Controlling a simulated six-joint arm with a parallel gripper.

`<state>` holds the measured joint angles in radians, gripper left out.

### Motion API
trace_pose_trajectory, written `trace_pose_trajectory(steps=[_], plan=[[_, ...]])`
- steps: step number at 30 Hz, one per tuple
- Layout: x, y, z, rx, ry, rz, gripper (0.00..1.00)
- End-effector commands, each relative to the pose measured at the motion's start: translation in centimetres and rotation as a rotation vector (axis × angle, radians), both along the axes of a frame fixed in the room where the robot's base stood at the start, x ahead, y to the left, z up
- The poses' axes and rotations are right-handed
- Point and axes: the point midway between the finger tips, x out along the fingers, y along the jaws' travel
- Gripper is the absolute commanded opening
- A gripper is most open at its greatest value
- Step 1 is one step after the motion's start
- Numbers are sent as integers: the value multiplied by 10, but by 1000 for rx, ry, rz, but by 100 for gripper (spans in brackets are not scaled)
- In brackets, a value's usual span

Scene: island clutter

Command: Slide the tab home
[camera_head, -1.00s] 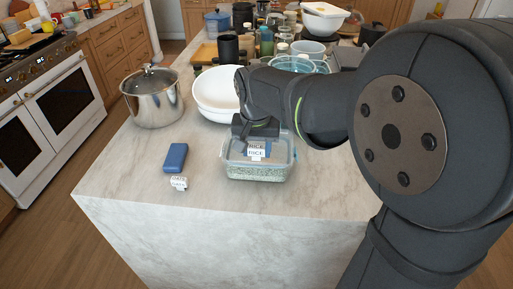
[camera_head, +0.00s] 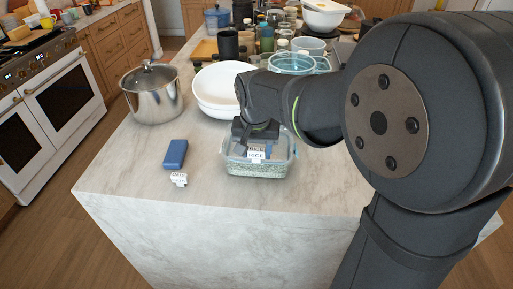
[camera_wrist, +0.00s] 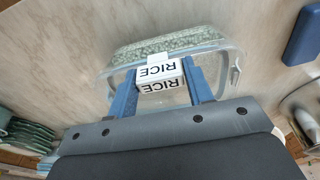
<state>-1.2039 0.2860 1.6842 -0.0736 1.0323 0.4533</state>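The tab is a white label marked RICE (camera_wrist: 158,72), at the near rim of a clear container (camera_head: 240,160) of pale green grains. In the wrist view the grains (camera_wrist: 170,43) lie beyond the tab. My gripper (camera_wrist: 160,72) has its two blue fingers against the tab's left and right sides, with no clear gap. In the head view the tab (camera_head: 256,155) shows below my gripper (camera_head: 257,146), in front of the container's near wall. Whether the tab is fully seated on the rim cannot be seen.
A blue block (camera_head: 176,153) and a white label marked OATS (camera_head: 179,179) lie left of the container. A steel pot (camera_head: 153,92) and white bowls (camera_head: 217,88) stand behind. Clutter fills the counter's far end.

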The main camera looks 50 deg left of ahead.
Motion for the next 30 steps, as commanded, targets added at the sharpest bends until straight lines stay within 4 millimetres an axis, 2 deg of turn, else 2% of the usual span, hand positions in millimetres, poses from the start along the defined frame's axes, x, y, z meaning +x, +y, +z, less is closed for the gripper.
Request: trace_pose_trajectory(steps=[1, 3, 11, 14, 20, 30], plan=[[0, 0, 0, -1, 1, 0, 59], [0, 0, 0, -1, 1, 0, 68], [0, 0, 1, -1, 1, 0, 68], [-1, -1, 7, 0, 0, 0, 68], [-4, -4, 42, 5, -2, 0, 68], [-13, -13, 124, 4, -1, 0, 68]])
